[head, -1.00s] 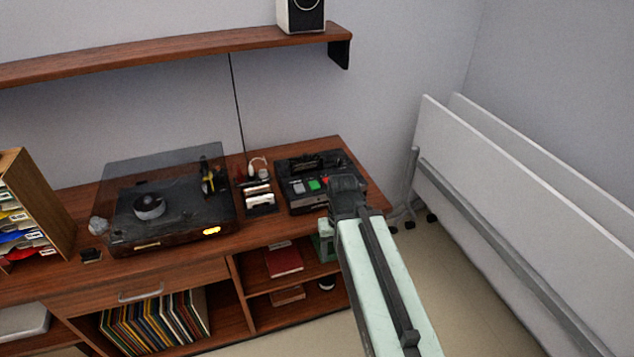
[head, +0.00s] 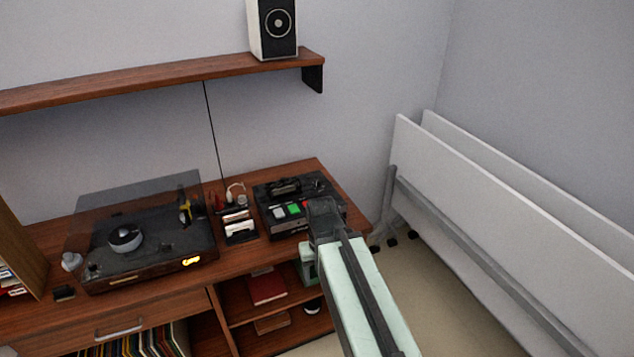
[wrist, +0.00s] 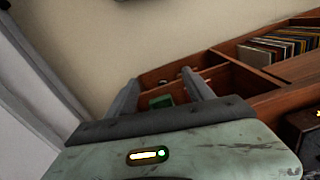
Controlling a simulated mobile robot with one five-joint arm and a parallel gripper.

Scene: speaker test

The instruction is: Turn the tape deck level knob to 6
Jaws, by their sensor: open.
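The black tape deck (head: 272,216) sits at the right end of the wooden cabinet top, with white, green and red buttons on its upper face. Its level knob is too small to make out or is hidden behind my arm. My gripper (head: 322,208) shows from behind in the head view and covers the deck's front right part; I cannot tell whether it touches. In the wrist view, the two grey fingers of my gripper (wrist: 160,90) are apart with nothing between them, and the deck is not recognisable there.
A turntable (head: 150,262) with a raised clear lid stands left of the deck. A small black holder (head: 240,238) stands between them. A speaker (head: 273,28) stands on the wall shelf (head: 150,88) above. White folded panels (head: 490,220) stand at the right.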

